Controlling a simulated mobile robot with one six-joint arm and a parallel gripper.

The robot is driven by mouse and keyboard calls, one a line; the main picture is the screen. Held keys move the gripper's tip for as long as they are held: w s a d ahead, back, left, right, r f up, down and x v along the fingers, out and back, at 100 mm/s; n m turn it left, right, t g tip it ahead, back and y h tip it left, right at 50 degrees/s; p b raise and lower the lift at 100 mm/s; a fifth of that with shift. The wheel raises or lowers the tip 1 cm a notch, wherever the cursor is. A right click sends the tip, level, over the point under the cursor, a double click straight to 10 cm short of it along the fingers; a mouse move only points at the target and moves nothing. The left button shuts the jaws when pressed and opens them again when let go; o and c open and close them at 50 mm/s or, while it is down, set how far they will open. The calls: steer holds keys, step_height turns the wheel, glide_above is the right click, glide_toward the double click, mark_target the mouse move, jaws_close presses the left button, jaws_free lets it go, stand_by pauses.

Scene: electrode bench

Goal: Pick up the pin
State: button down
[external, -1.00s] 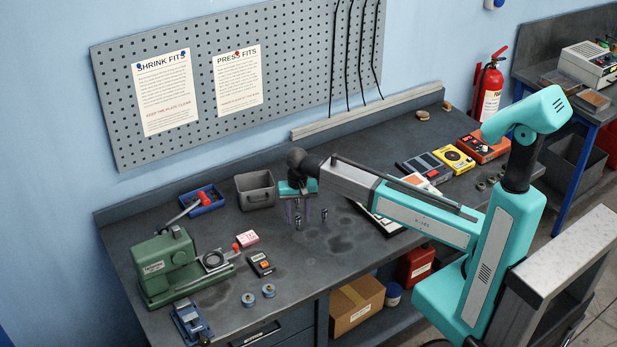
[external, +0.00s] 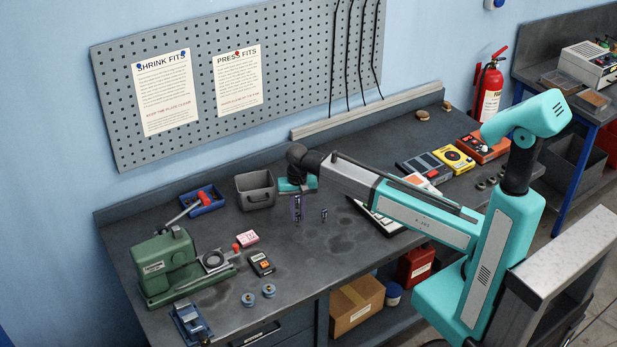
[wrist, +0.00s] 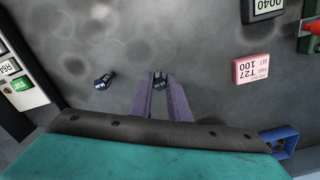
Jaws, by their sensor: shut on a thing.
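My gripper (external: 297,208) is low over the bench, left of the middle, with its two purple fingers shut on a small dark pin (wrist: 159,80). In the wrist view the fingertips (wrist: 160,88) meet the pin from both sides, and its marked top shows between them. I cannot tell whether the pin still touches the bench. A second dark pin (external: 324,214) stands on the bench just right of my gripper; it also shows at left in the wrist view (wrist: 103,81), apart from the fingers.
A grey bin (external: 255,191) stands close behind and left of my gripper. A pink block (external: 247,238), a dark meter (external: 261,265) and a green press (external: 168,267) are to the left. White-and-dark panels lie at right, under my arm. The bench front of the pins is clear.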

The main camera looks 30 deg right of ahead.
steer(key=shift+r+b, duration=0.45)
steer(key=shift+r, duration=0.5)
steer(key=s+d+r+b, duration=0.1)
steer(key=s+d+b, duration=0.3)
steer(key=s, duration=1)
steer(key=d, duration=0.2)
steer(key=shift+s+d+r, duration=0.3)
steer(key=shift+d, duration=0.05)
steer(key=shift+w, duration=0.1)
steer(key=w+d+m, duration=0.5)
steer(key=w+d, duration=0.5)
steer(key=d, duration=0.5)
steer(key=shift+w+d+r, duration=0.15)
steer(key=shift+w, duration=0.15)
steer(key=w+a+f+p, duration=0.1)
steer(key=w+a+p, duration=0.1)
steer(key=w, duration=1.3)
steer(key=shift+f+p, duration=0.2)
steer(key=shift+p, duration=0.65)
